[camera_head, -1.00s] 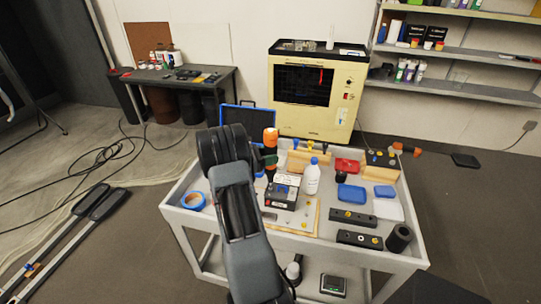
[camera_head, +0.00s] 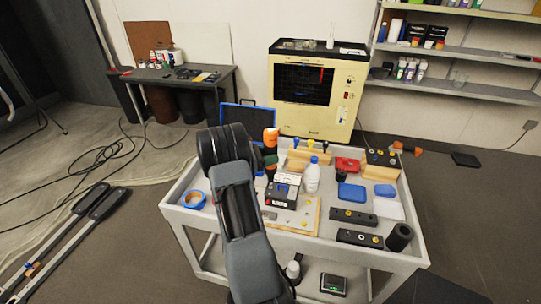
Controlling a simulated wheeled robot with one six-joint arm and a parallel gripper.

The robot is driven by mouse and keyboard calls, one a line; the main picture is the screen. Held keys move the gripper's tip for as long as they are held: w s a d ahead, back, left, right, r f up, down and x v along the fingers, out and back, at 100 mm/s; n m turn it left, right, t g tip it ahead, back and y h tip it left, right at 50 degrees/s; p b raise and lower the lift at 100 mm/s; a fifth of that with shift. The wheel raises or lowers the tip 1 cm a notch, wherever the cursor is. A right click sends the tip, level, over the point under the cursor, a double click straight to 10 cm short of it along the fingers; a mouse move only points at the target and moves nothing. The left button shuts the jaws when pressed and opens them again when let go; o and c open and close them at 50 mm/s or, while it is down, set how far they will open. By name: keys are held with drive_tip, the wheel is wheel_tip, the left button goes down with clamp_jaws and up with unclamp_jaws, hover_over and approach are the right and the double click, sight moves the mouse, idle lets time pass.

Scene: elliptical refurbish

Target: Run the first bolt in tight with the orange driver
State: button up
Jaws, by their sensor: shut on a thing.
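The orange driver (camera_head: 270,137) stands upright just right of my arm's dark wrist, above the grey cart. My gripper (camera_head: 260,160) is mostly hidden behind my own arm; the part that shows is shut on the driver. That unit sits on a wooden-edged board (camera_head: 309,214). The first bolt cannot be made out, and I cannot tell whether the driver's tip touches one.
The cart (camera_head: 345,257) also carries a white bottle (camera_head: 312,176), blue boxes (camera_head: 351,193), a red box (camera_head: 346,165), black blocks (camera_head: 353,216), a black cylinder (camera_head: 399,237) and blue tape (camera_head: 194,199). A cream machine (camera_head: 316,90) stands behind. Another orange-handled tool (camera_head: 406,149) lies at the back right.

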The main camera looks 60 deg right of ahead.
sight(270, 137)
drive_tip(key=shift+f+b, duration=0.4)
drive_tip(key=shift+f, duration=0.25)
idle(1.5)
drive_tip(key=shift+r, duration=0.15)
drive_tip(key=shift+r+p, duration=3.3)
drive_tip(key=shift+r, duration=1.15)
